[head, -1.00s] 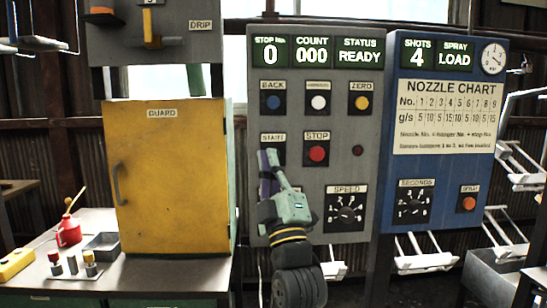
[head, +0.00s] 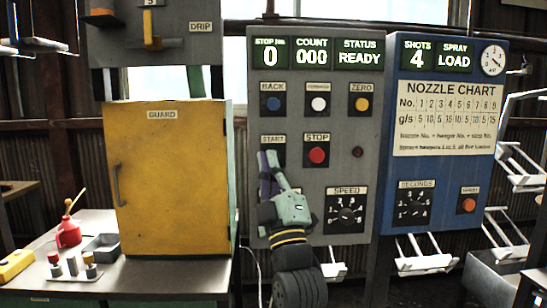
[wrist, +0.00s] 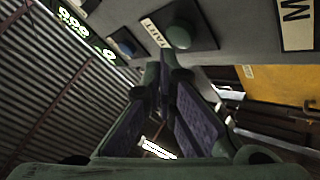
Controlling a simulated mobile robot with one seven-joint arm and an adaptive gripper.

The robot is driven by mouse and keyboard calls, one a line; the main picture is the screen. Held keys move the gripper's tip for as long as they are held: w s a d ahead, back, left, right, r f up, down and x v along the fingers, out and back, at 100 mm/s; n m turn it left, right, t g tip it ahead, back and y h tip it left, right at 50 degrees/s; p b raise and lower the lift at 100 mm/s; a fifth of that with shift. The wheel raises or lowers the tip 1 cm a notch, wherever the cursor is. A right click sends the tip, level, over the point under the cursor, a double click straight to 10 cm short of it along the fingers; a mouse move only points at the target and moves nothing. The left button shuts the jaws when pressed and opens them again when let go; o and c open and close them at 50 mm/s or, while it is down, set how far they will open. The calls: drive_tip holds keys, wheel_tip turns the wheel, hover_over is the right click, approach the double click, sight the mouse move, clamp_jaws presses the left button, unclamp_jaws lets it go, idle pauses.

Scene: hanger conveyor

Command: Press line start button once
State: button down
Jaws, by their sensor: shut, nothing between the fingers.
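The START label (head: 272,139) sits on the grey control panel (head: 330,210), left of the red STOP button (head: 316,155). In the head view my gripper (head: 269,160) is in front of the START plate and hides its button. In the wrist view the green START button (wrist: 179,36) shows on its dark plate, just beyond my fingertips (wrist: 165,65). My gripper is shut and empty. The fingertips look close to the button, but I cannot tell whether they touch it. The panel displays read stop number 0, count 000, status READY.
Blue BACK (head: 272,104), white (head: 318,103) and yellow ZERO (head: 362,103) buttons sit above. A SPEED dial (head: 346,211) is lower right of my gripper. A yellow guard cabinet (head: 165,180) stands left. A blue spray panel (head: 440,190) adjoins on the right.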

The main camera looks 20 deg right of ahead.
drive_tip(key=shift+w, duration=0.1)
drive_tip(key=shift+w+d+b, duration=0.1)
drive_tip(key=shift+w+b, duration=0.2)
drive_tip(key=shift+b, duration=0.05)
